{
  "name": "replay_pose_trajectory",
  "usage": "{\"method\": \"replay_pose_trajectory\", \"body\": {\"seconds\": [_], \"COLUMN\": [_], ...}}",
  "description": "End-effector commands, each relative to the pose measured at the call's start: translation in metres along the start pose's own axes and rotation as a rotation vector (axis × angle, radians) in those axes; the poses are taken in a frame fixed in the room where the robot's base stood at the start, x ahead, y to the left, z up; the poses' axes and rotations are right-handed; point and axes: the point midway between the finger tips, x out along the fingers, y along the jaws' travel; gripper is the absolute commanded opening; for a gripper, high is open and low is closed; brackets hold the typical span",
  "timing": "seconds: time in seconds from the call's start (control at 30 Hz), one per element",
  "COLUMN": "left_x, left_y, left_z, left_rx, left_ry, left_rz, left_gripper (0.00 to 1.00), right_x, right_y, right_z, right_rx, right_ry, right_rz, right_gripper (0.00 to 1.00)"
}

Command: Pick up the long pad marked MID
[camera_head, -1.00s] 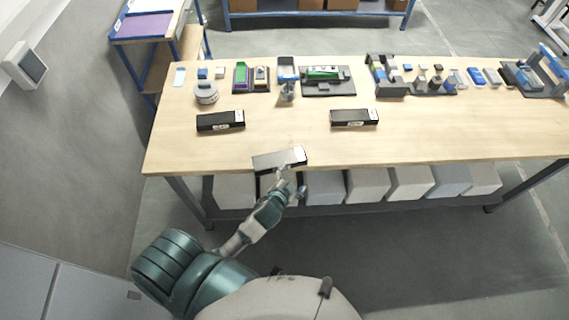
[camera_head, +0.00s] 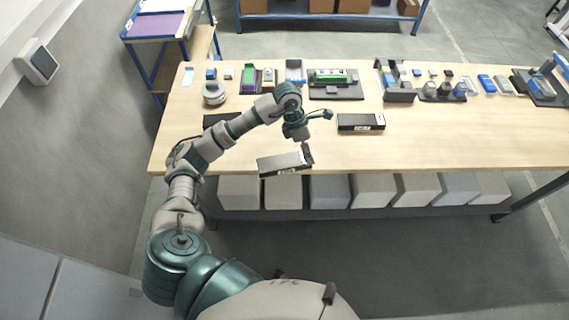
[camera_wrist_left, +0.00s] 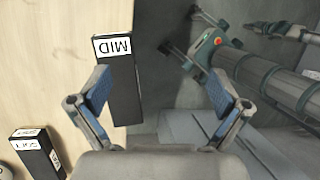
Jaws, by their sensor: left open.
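The long dark pad marked MID (camera_wrist_left: 121,85) lies at the table's front edge, its white label readable in the left wrist view. In the head view this pad (camera_head: 283,164) lies slightly slanted with a pale sheen on top. My left gripper (camera_head: 316,133) is above the table, just behind and to the right of the pad in the picture. In the left wrist view its jaws (camera_wrist_left: 160,88) are spread and empty. One finger overlaps the pad in the picture; I see no grasp.
Another long dark pad (camera_head: 360,122) lies to the right. A third pad (camera_head: 219,119) is largely hidden by my left arm. Fixtures and small parts line the table's back, including a grey round part (camera_head: 214,94). Pale boxes (camera_head: 329,191) sit under the table (camera_head: 450,142). The right front tabletop is clear.

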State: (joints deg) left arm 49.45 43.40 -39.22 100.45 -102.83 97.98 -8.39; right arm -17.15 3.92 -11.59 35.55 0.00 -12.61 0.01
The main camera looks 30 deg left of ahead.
Motion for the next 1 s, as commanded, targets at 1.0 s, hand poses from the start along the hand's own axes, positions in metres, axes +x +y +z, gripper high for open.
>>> {"method": "replay_pose_trajectory", "body": {"seconds": [1.0], "left_x": [0.067], "left_y": [0.071], "left_z": [-0.093], "left_rx": [-0.069], "left_ry": [0.284], "left_rz": [0.193], "left_gripper": [1.00], "right_x": [-0.017], "right_y": [0.012], "right_z": [0.001], "right_rx": [-0.002], "right_ry": [-0.003], "right_rz": [0.014], "right_gripper": [0.00]}}
